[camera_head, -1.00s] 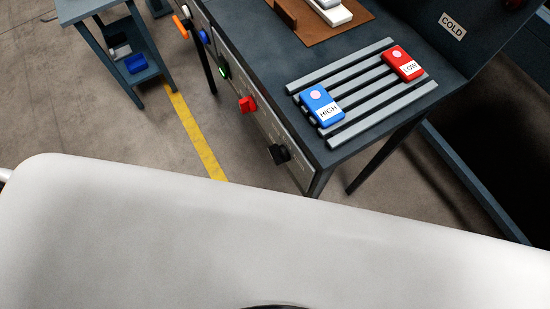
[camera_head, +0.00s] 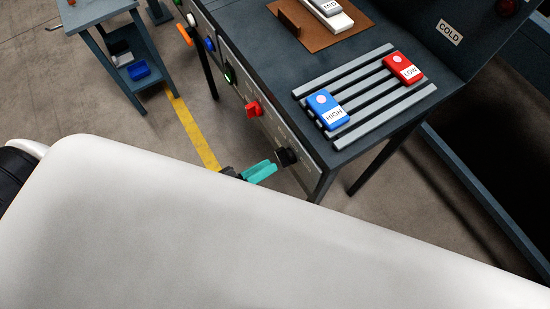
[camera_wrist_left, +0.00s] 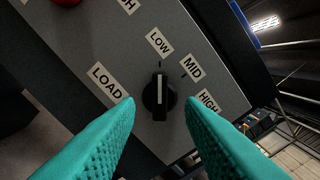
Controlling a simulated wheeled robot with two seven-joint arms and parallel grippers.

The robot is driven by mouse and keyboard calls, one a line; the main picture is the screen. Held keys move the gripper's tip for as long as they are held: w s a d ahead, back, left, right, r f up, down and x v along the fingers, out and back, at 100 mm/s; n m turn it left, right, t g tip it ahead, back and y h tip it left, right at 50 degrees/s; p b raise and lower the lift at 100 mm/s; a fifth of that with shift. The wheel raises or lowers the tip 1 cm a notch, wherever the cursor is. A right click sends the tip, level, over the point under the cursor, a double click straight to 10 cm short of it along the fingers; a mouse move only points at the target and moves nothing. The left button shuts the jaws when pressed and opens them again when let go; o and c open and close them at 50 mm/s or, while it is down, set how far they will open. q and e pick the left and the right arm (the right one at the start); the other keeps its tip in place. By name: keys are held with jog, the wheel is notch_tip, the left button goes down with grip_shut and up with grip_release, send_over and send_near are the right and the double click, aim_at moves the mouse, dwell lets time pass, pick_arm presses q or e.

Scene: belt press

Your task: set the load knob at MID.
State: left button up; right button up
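The load knob (camera_head: 286,156) is black and sits on the front panel of the press table. In the left wrist view the knob (camera_wrist_left: 159,96) has a white pointer line aimed up at the LOW label (camera_wrist_left: 159,42). The MID label (camera_wrist_left: 191,67) is up and right of the knob, and the HIGH label (camera_wrist_left: 207,101) is to its right. My left gripper (camera_head: 265,171) has teal fingers and is open just in front of the knob. In the wrist view its fingertips (camera_wrist_left: 160,106) are apart, one on each side of the knob. My right gripper is not in view.
A red knob (camera_head: 253,108) and a green-lit switch (camera_head: 229,73) are farther along the panel. A blue HIGH block (camera_head: 328,109) and a red LOW block (camera_head: 404,69) lie on the slatted rack (camera_head: 360,108).

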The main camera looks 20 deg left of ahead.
aim_at(285, 157)
pick_arm(q)
jog(key=x, duration=0.3)
jog(key=shift+w+d, duration=0.2)
grip_shut()
